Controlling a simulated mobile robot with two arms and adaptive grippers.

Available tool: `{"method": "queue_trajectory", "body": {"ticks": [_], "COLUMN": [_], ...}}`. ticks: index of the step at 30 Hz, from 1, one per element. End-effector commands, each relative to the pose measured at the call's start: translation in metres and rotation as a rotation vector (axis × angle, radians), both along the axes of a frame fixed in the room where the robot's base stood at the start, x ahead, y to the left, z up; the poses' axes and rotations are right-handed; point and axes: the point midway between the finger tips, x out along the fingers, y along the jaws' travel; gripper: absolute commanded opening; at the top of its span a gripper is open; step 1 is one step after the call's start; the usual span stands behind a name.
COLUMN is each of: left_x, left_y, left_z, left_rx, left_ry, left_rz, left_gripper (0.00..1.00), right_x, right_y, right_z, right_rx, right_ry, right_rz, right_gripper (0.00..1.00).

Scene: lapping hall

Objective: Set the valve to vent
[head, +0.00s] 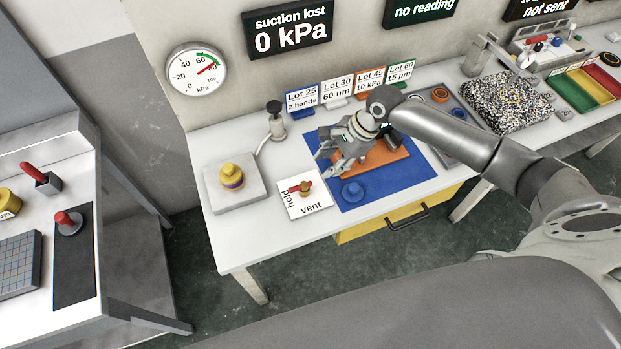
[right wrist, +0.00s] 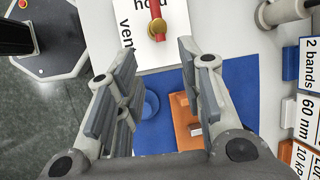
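The valve (head: 305,190) has a brass hub and a red handle on a white plate (head: 317,198) marked "hold" and "vent". In the head view its handle points left, toward "hold". The valve also shows at the top of the right wrist view (right wrist: 157,28), its handle toward "hold" and "vent" to its left. My right gripper (head: 332,162) is above the blue mat, behind and right of the valve. In the right wrist view its fingers (right wrist: 157,58) are spread and empty, apart from the valve. My left gripper is not in view.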

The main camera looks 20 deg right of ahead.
Motion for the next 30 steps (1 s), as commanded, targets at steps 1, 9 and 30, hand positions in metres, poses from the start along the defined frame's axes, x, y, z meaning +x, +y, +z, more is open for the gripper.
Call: {"method": "queue_trajectory", "body": {"ticks": [1,9,30], "left_x": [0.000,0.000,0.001], "left_y": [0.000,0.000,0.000], "left_z": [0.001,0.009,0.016], "left_rx": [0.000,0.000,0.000], "left_ry": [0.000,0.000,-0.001], "left_rz": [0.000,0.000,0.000], "left_gripper": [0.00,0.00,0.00], "right_x": [0.001,0.007,0.018], "right_y": [0.000,0.016,0.041], "right_z": [-0.001,-0.035,-0.097], "right_rx": [0.003,0.004,0.002], "right_ry": [0.007,0.010,0.004], "right_rz": [-0.010,-0.012,-0.009], "right_gripper": [0.35,0.35,0.35]}}
